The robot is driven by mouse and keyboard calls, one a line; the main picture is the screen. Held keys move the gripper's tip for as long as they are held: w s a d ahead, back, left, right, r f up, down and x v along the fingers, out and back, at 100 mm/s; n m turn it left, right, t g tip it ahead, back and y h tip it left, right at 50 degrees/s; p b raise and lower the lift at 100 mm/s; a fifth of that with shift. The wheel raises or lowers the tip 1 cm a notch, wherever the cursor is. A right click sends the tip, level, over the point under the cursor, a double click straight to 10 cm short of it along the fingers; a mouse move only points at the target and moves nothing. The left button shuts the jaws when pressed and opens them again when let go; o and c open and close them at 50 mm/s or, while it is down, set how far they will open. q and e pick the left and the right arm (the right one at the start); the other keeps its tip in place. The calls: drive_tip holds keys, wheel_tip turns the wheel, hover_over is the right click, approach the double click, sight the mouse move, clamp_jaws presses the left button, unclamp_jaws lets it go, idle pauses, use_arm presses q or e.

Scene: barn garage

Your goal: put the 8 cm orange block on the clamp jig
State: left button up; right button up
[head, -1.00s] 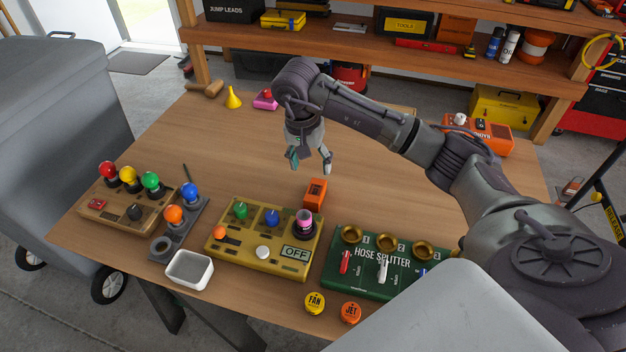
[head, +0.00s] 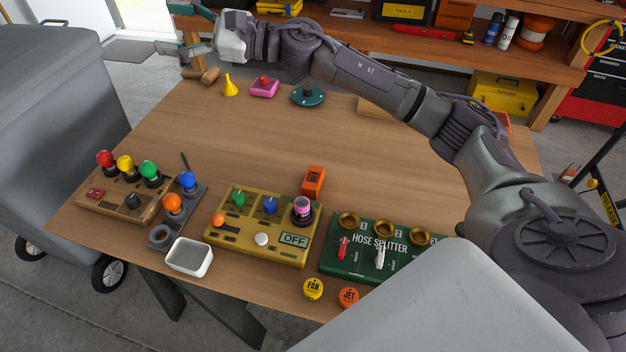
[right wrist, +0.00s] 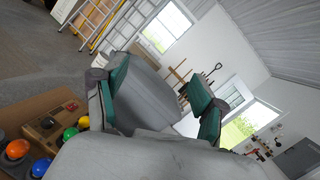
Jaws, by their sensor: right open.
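A small orange block (head: 313,180) stands on the workbench (head: 240,130), just behind the yellow control panel, with a dark mark on its face. I cannot tell for sure which piece is the clamp jig; a pale wooden piece (head: 374,107) at the back of the bench is partly hidden by my right arm. My right gripper (head: 166,27) is open and empty, raised at the upper left beyond the bench's back left corner, far from the orange block. Its spread fingers also show in the right wrist view (right wrist: 157,85), with nothing between them. My left gripper is out of view.
The front holds a lever panel (head: 120,200), a grey knob stand (head: 187,208), a white tray (head: 189,257), the yellow panel (head: 263,228) and a green hose splitter (head: 365,247). A yellow funnel (head: 230,89), pink box (head: 264,90) and teal disc (head: 308,96) stand behind. The bench middle is clear.

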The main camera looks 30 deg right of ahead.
drive_tip(key=w+d+r+m+t+h, duration=0.2)
drive_tip(key=w+d+m+t+h, duration=0.5)
drive_tip(key=m, duration=0.4)
drive_tip(key=w+d+f+m+g+h, duration=0.2)
drive_tip(key=d+f+m+h, duration=0.65)
drive_tip(key=d+m, duration=0.3)
drive_tip(key=m+g+p, duration=0.2)
drive_tip(key=m+g, duration=0.2)
drive_tip(key=g, duration=1.2)
hover_over(314, 173)
drive_tip(key=shift+h, duration=0.45)
wheel_tip(314, 173, down, 25)
drive_tip(key=shift+s+a+f, duration=0.1)
drive_tip(key=shift+f+p, duration=0.35)
drive_tip(key=shift+f, duration=2.35)
